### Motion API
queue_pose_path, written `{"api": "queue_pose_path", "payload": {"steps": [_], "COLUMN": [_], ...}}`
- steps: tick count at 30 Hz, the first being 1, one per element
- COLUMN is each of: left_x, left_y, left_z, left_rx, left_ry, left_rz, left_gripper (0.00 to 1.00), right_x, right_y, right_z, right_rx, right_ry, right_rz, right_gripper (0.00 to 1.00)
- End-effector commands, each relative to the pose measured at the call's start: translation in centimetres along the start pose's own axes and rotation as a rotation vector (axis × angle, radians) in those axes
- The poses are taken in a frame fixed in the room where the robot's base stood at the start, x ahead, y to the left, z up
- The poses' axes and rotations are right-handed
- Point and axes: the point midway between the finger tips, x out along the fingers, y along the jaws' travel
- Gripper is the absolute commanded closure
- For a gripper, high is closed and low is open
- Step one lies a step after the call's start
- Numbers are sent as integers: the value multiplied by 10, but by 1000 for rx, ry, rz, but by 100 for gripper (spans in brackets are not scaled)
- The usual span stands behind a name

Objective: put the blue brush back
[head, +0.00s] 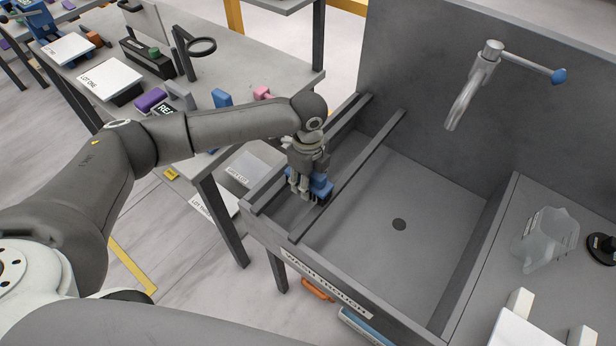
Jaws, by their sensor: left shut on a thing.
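My left gripper (304,190) points down over the left part of the wash trough (440,215). It is shut on the blue brush (321,184), whose blue body shows beside and behind the fingers. The brush is above or between the two rails (352,172) that run along the trough's left side. The fingers hide part of it, and I cannot tell whether it touches a rail. My right gripper is not in view.
A tap (473,85) with a blue handle tip overhangs the trough. A cluttered grey table (250,62) stands at the left, behind my left arm.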

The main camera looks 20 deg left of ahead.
Motion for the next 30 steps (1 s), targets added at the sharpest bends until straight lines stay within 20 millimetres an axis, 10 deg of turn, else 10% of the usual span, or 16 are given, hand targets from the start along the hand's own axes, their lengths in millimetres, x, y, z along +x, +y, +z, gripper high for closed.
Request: {"api": "queue_pose_path", "payload": {"steps": [13, 14, 18, 30], "left_x": [8, 8, 8, 8], "left_y": [0, 0, 0, 0], "left_z": [0, 0, 0, 0], "left_rx": [-1, 0, 0, 0], "left_ry": [0, -1, -1, 0], "left_rz": [0, -1, 0, -1], "left_gripper": [83, 56, 39, 39], "right_x": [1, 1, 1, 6], "right_y": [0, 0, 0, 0], "right_z": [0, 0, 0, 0], "right_rx": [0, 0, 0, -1], "right_ry": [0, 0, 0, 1], "right_rz": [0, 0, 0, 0], "right_gripper": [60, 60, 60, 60]}}
